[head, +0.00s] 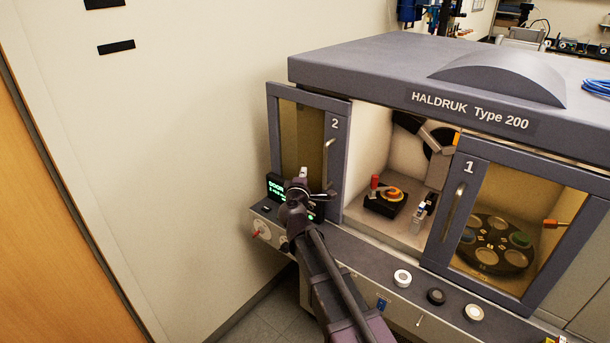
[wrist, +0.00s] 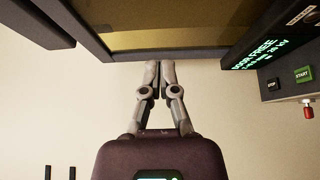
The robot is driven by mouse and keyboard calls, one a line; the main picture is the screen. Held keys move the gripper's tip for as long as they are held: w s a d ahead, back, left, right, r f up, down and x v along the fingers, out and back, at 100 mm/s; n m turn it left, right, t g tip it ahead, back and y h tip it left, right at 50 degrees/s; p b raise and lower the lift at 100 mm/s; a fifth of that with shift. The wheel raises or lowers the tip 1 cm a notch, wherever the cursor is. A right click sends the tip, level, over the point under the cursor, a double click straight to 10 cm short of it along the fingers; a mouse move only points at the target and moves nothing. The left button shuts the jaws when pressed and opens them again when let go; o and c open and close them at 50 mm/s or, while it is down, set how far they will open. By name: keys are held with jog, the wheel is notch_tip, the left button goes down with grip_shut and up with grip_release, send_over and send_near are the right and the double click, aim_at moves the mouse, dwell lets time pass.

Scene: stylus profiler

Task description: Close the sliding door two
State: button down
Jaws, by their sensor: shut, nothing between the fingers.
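Sliding door two (head: 301,140) has a grey frame, amber glass, a "2" label and an upright handle (head: 328,156). It stands left of an open gap in the cabinet front and juts past the cabinet's left side. My gripper (head: 303,174) is shut and empty, in front of the door's lower part in the head view. In the wrist view my gripper (wrist: 160,66) has its fingertips close to an edge of the door's frame (wrist: 190,54), with pale wall beyond. I cannot tell whether they touch. My arm hides part of the door's bottom.
Door one (head: 541,222), with its own handle (head: 458,211), covers the right of the cabinet. A black stage with a coloured sample (head: 384,198) shows inside the gap. A display (wrist: 262,40) reads "DOOR FREE". A ledge with several knobs (head: 403,277) runs below. The wall is close at left.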

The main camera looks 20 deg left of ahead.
jog(key=w+d, duration=0.2)
jog(key=w, duration=0.5)
jog(key=shift+w+d, duration=0.25)
jog(key=shift+s, duration=0.15)
dwell(0.5)
